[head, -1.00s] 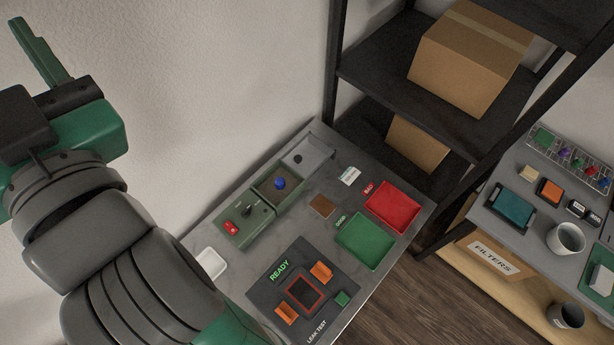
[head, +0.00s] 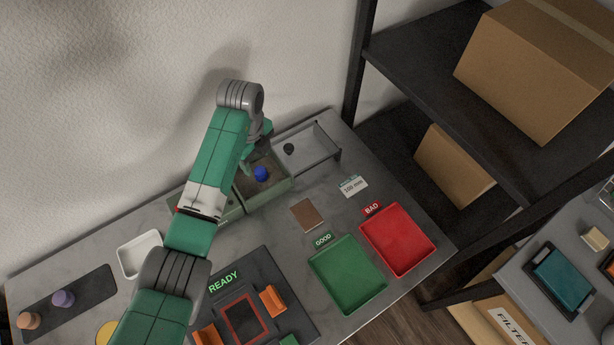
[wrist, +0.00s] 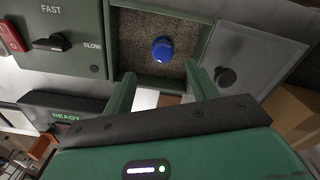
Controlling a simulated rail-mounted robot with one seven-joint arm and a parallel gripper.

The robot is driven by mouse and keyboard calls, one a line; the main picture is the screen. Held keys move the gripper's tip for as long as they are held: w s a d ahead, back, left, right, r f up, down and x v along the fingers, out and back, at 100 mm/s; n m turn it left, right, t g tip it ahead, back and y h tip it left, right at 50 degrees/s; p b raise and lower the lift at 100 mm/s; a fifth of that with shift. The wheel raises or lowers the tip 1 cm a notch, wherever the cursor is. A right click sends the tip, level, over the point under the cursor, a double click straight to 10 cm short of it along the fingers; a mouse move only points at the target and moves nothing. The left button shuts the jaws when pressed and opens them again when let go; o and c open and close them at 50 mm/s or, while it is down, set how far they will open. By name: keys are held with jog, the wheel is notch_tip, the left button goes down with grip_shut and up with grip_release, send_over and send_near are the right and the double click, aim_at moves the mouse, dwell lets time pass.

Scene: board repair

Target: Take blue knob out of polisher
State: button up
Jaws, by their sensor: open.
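The blue knob (head: 261,173) sits in the open bin of the green polisher (head: 279,191), on a rough brown bed. The wrist view shows the same knob (wrist: 163,49) standing clear of the bin walls, with nothing touching it. My gripper (wrist: 163,82) is open and empty, with one green finger on each side of the view and the knob just beyond the gap between them. In the head view my gripper (head: 250,160) is over the polisher bin, close to the knob, and my arm hides part of the polisher's control panel.
A green GOOD tray (head: 347,274) and a red BAD tray (head: 398,239) lie to the right. The leak test station (head: 279,318), a white dish (head: 140,255) and a brown pad (head: 307,215) share the table.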

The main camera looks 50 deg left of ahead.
aim_at(259, 170)
notch_tip(259, 170, down, 2)
jog(key=shift+s+f+b, duration=0.15)
jog(key=shift+f+b, duration=0.1)
jog(key=shift+b, duration=0.05)
jog(key=f, duration=0.1)
jog(key=f+b, duration=0.1)
jog(key=f, duration=0.3)
jog(key=shift+w+a+b, duration=0.25)
jog(key=shift+a+b, duration=0.05)
jog(key=c, duration=1)
notch_tip(259, 170, up, 10)
jog(key=shift+p, duration=1.2)
jog(key=shift+c, duration=0.2)
